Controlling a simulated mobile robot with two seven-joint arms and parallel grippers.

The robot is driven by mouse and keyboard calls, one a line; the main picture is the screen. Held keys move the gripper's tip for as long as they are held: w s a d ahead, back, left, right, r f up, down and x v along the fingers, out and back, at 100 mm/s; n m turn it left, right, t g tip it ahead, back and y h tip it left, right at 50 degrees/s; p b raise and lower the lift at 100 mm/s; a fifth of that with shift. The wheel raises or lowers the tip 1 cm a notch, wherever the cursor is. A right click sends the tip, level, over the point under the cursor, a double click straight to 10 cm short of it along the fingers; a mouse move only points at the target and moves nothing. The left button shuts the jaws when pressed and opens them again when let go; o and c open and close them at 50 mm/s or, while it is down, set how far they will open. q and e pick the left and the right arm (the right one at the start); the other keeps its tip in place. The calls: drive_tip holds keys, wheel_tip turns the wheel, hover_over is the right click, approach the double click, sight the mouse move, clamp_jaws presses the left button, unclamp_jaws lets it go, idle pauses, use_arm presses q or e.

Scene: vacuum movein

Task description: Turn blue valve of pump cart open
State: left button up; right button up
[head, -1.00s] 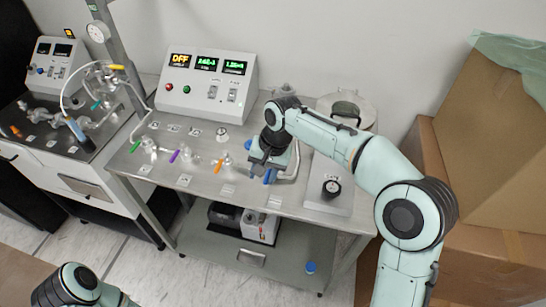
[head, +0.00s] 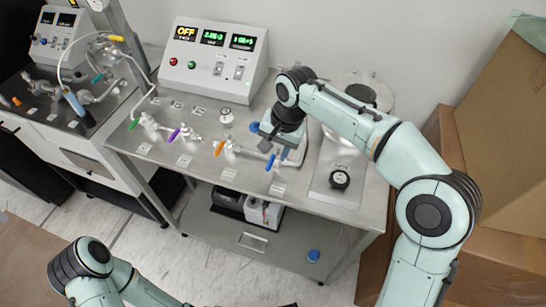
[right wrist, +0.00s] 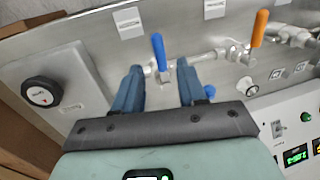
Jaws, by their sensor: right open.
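The blue valve handle (head: 270,162) is on the glass line along the front of the steel-topped pump cart (head: 312,186). In the right wrist view the blue handle (right wrist: 159,52) stands upright in the picture, between and just beyond my fingertips. My right gripper (head: 276,150) is over the valve, with its fingers pointing down toward it. In the right wrist view my right gripper (right wrist: 160,66) is open, one finger on each side of the handle, with gaps visible. My left arm shows at the lower left, but its gripper is out of view.
Orange (head: 219,148), purple (head: 174,134) and green (head: 133,124) valve handles stand along the line to the left. A control box (head: 214,58) with lit displays is behind. A round dial (head: 340,179) is to the right. Cardboard boxes (head: 497,130) crowd the right side.

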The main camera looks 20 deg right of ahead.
sight(272, 160)
drive_tip(key=shift+w+a+f, duration=0.1)
drive_tip(key=shift+a+f, duration=0.05)
drive_tip(key=shift+f, duration=0.65)
drive_tip(key=shift+w+a+f, duration=0.1)
drive_tip(key=shift+a+f, duration=0.05)
drive_tip(key=shift+f, duration=0.65)
clamp_jaws()
